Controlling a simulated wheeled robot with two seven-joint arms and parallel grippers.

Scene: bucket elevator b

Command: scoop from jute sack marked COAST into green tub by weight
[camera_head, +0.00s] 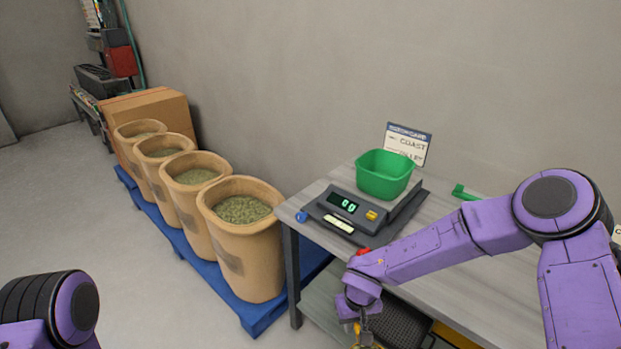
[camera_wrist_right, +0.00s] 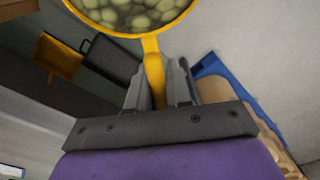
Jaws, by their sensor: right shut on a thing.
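My right gripper (camera_head: 362,330) is at the bottom of the head view, beside the table's front edge. In the right wrist view its fingers (camera_wrist_right: 158,82) are shut on the handle of a yellow scoop (camera_wrist_right: 153,52), whose bowl holds pale green beans. The green tub (camera_head: 384,174) stands on the scale (camera_head: 350,213); its inside looks empty. The scale's green digits are too small to read surely. A card (camera_head: 408,143) behind the tub reads COAST. Several open sacks (camera_head: 245,262) of green beans stand in a row at left; their own markings are not readable. My left gripper is out of view.
The sacks stand on a blue pallet (camera_head: 254,318) beside the table (camera_head: 470,262). A cardboard box (camera_head: 160,108) is behind them. A green item (camera_head: 463,192) lies on the table. Below are a dark crate (camera_wrist_right: 112,60) and a yellow container (camera_wrist_right: 58,56). Floor at left is clear.

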